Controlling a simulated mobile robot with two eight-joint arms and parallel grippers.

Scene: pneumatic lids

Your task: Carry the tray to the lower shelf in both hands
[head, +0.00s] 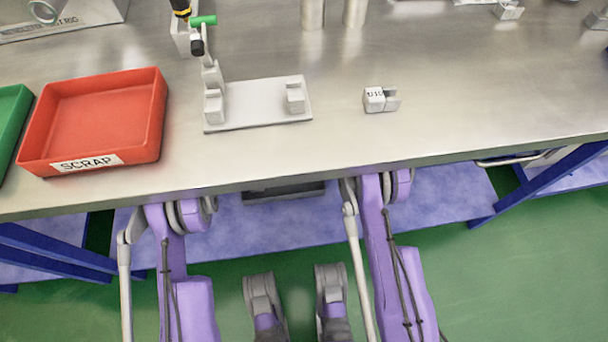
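A dark grey flat object (284,193) shows just under the front edge of the bench, over the blue lower shelf (290,226). Most of it is hidden by the bench top, so I cannot tell whether it is the tray, or whether it rests on the shelf. My two purple arms reach forward to the bench edge, one on each side of this object. Both of my grippers are hidden, so I cannot see whether they touch it. A red tray (141,158) labelled SCRAP sits on the bench at the left.
The steel bench top (450,110) overhangs the lower shelf. On it stand a grey fixture plate (258,115), a small labelled block (374,99) and part of a green tray (10,125). Blue bench legs (540,183) stand at both sides. The green floor (510,270) is clear at right.

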